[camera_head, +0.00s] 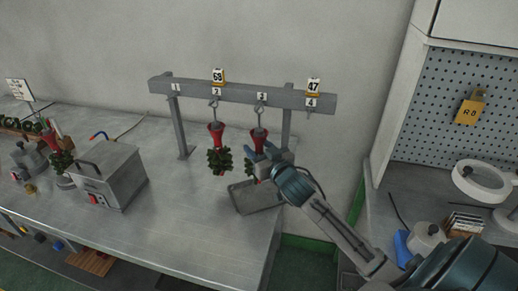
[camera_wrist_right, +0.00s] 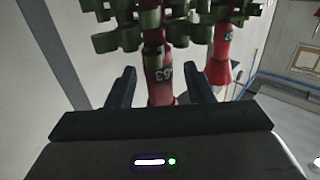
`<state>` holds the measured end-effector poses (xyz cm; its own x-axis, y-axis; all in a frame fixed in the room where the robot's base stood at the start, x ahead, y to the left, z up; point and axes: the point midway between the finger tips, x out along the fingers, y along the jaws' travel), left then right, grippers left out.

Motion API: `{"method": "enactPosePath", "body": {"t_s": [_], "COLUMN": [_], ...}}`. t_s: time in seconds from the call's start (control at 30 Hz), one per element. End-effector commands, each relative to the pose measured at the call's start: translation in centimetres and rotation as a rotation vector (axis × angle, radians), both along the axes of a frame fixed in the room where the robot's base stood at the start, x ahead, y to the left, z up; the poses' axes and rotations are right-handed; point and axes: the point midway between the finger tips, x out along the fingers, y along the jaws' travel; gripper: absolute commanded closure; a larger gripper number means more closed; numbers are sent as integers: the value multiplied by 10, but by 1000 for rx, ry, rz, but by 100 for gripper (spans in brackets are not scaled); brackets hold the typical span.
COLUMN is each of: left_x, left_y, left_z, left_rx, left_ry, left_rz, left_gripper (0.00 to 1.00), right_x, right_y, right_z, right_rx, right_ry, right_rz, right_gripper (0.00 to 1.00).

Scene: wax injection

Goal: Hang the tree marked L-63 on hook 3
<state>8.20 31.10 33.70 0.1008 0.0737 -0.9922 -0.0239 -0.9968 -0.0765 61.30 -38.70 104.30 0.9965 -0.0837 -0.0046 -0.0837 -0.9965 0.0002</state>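The tree marked with a 63 has a red funnel-shaped base (camera_head: 258,138) and green leaf-like parts. It is upright just under hook 3 (camera_head: 260,107) on the grey rail, its red top meeting the hook's lower end. My right gripper (camera_head: 262,155) is beside it and hides much of its green part. Whether the hook passes through the tree's top is too small to tell. My left gripper is out of view.
Another red and green tree (camera_head: 217,160) hangs close by on hook 2. Hook 4 is empty. A metal tray (camera_head: 250,207) lies below hook 3. A grey box machine (camera_head: 110,175) and more trees (camera_head: 62,160) stand at left. The middle bench is clear.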

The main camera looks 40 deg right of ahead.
Motion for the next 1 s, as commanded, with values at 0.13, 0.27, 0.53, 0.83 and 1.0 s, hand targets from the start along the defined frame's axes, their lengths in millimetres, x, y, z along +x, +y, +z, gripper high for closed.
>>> {"method": "enactPosePath", "body": {"t_s": [0.13, 0.27, 0.53, 0.83, 1.0], "left_x": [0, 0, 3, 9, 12], "left_y": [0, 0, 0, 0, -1], "left_z": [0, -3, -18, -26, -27], "left_rx": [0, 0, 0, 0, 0], "left_ry": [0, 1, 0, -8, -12], "left_rz": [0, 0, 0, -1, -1], "left_gripper": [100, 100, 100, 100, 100], "right_x": [0, -5, -51, -96, -106], "right_y": [0, 0, 4, 8, 9], "right_z": [-1, -2, -5, -2, 0], "right_rx": [0, -2, -8, -6, -1], "right_ry": [2, 2, 4, 3, 1], "right_rz": [-1, -1, 2, 1, 1], "right_gripper": [53, 53, 53, 53, 53]}}
